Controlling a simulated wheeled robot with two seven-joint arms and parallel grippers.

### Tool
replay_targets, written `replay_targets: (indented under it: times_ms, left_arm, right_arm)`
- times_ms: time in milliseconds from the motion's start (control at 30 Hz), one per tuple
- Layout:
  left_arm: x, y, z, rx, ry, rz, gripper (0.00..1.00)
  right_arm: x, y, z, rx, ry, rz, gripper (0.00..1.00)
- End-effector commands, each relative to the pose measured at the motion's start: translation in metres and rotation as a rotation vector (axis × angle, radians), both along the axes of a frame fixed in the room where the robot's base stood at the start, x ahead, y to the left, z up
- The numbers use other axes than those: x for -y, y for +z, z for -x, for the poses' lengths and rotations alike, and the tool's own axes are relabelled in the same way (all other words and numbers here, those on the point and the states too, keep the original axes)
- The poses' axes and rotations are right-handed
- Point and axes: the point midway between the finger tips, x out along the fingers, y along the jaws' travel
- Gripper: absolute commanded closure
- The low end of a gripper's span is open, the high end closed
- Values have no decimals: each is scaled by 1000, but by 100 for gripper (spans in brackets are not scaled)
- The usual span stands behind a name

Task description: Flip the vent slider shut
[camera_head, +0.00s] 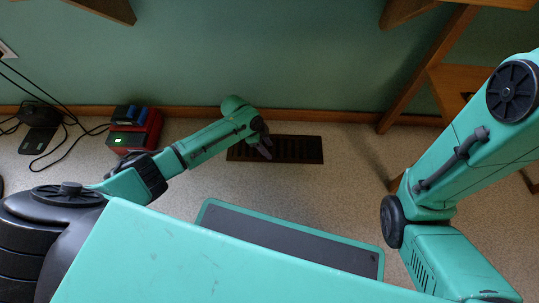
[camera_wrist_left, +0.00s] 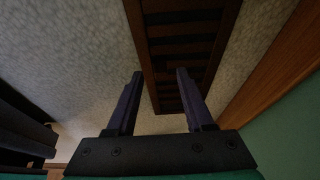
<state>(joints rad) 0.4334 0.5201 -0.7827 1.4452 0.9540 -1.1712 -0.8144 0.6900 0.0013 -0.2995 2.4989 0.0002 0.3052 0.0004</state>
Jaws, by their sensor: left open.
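A dark brown floor vent (camera_head: 300,149) with a slatted grille lies on the pale carpet beside the wall. In the left wrist view the vent (camera_wrist_left: 185,50) runs away from the gripper, its slats crossing a dark frame. I cannot make out the slider itself. My left gripper (camera_head: 264,150) is over the left part of the vent. In the left wrist view my left gripper (camera_wrist_left: 160,85) is open, its two fingers apart and empty, with the near end of the vent between and beyond them. My right arm comes in from the right, but its gripper is not visible.
A wooden baseboard (camera_head: 200,113) and green wall stand just behind the vent. A red and black device (camera_head: 136,130) with cables sits on the floor at left. A wooden frame (camera_head: 425,70) stands at right.

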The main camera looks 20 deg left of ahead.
Motion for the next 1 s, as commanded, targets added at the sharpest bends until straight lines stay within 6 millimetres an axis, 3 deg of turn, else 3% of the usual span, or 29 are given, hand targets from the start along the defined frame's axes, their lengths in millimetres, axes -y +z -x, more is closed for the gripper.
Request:
replay_targets:
  times_ms: [33, 100, 367, 400, 533, 1000]
  left_arm:
    - [3, -12, -1, 2, -1, 1, 48]
    - [5, -17, -2, 2, 1, 0, 48]
    - [7, -16, -2, 1, 0, 0, 48]
    - [7, -16, -2, 1, 0, 0, 51]
    - [7, -16, -2, 1, 0, 0, 100]
    - [7, -17, -2, 0, 0, 0, 100]
  right_arm:
    - [0, -11, 1, 2, 0, 0, 50]
    - [0, -14, 1, 3, 0, 0, 50]
    - [0, -12, 2, 4, 0, 0, 50]
    - [0, -12, 2, 4, 0, 1, 50]
    - [0, -12, 2, 4, 0, 1, 50]
    - [0, -13, 2, 5, 0, 1, 50]
